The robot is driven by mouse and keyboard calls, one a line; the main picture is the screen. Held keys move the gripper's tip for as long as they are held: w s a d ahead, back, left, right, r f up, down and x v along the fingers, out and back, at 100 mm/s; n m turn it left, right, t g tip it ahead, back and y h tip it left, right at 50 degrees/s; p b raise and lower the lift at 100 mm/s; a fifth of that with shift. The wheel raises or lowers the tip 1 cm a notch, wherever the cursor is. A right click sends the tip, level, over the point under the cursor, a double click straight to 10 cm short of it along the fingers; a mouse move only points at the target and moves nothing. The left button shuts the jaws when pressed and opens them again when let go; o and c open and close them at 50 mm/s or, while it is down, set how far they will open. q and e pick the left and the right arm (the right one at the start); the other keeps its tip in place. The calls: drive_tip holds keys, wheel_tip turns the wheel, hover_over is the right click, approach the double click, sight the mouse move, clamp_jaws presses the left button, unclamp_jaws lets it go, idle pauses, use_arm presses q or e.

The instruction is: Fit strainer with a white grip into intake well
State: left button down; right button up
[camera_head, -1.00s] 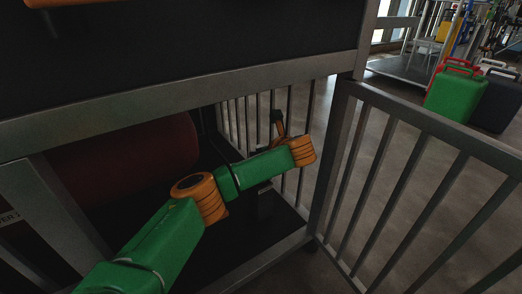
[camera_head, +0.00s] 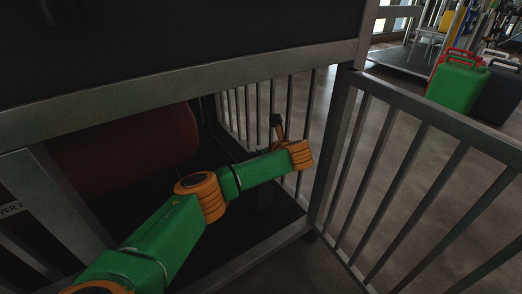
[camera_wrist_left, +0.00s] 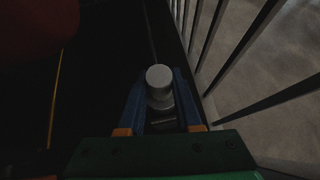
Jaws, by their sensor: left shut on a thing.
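In the left wrist view, the white grip (camera_wrist_left: 159,77) of the strainer, a pale round-topped knob, sits between the two blue fingers of my left gripper (camera_wrist_left: 160,88). The gripper is shut on it. The strainer's lower part is hidden or too dark to make out. In the head view my left arm reaches through the frame opening into the dark bay; its gripper cannot be told clearly there. I cannot make out the intake well in either view. My right gripper is not in view.
A dark red drum (camera_head: 129,154) lies in the bay left of my arm. Vertical bars close the bay's far side. A barred gate (camera_head: 435,160) stands at the right, beside a metal post. A green can (camera_head: 457,86) and a dark can (camera_head: 497,94) stand on the floor beyond.

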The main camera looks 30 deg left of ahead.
use_arm(q)
drive_tip(key=shift+f, duration=0.95)
drive_tip(key=c, duration=0.5)
unclamp_jaws()
drive_tip(key=shift+r, duration=0.1)
drive_tip(key=d+r+p, duration=0.1)
drive_tip(key=r+p, duration=0.1)
drive_tip(key=p, duration=0.1)
drive_tip(key=s+d+r+p, duration=0.1)
drive_tip(key=r+p, duration=0.1)
drive_tip(key=p, duration=0.2)
drive_tip(key=r+p, duration=0.2)
drive_tip(key=p, duration=0.2)
drive_tip(key=shift+s+d+r, duration=0.2)
drive_tip(key=shift+s+d, duration=0.15)
drive_tip(key=shift+d, duration=0.05)
drive_tip(key=shift+f, duration=0.15)
